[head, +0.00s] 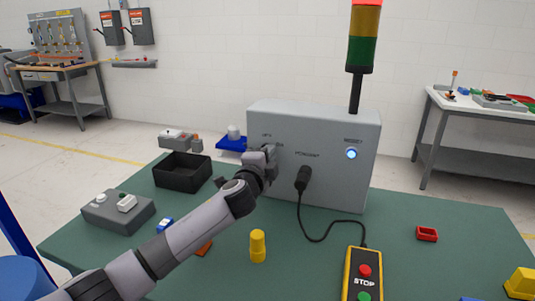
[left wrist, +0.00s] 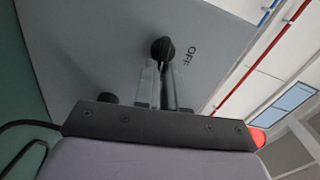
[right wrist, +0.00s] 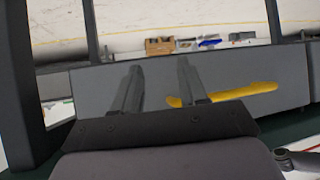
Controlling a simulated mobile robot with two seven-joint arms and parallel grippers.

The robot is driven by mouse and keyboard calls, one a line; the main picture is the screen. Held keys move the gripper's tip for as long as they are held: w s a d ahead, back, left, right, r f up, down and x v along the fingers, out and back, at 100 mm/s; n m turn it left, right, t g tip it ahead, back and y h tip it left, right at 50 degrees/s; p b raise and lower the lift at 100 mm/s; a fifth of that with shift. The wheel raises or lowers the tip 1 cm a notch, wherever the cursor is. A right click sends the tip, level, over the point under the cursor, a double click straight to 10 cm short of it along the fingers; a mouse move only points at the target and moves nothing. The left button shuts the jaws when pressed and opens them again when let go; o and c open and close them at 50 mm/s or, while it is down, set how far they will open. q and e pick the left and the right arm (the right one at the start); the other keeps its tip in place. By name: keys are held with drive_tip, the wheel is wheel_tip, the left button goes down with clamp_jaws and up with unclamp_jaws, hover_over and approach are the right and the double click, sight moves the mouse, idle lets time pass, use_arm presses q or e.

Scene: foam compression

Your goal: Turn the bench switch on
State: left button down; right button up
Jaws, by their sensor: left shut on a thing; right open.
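A grey control box (head: 330,180) stands upright on the green bench. The bench switch is a round black knob (left wrist: 162,47) on its front face, with an OFF label beside it in the left wrist view. My left gripper (head: 270,158) is at the left part of the box front, and in the head view it hides the knob. In the left wrist view my left gripper (left wrist: 162,68) is shut on the knob, its two fingers close together. My right gripper (right wrist: 158,75) is open and empty, away from the box.
A black plug (head: 303,178) with a cable to a yellow pendant (head: 363,275) sits right of my left gripper. A lit RESET button (head: 351,154) is farther right. A black bin (head: 182,183), a grey button box (head: 117,212) and a yellow cylinder (head: 257,246) stand on the bench.

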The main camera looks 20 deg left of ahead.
use_arm(q)
drive_tip(key=shift+f+m, duration=0.1)
drive_tip(key=shift+m, duration=0.6)
drive_tip(key=c, duration=1.2)
unclamp_jaws()
drive_tip(key=shift+s, duration=0.1)
drive_tip(key=s, duration=0.7)
drive_tip(key=shift+a+b, duration=0.15)
drive_tip(key=shift+b, duration=0.2)
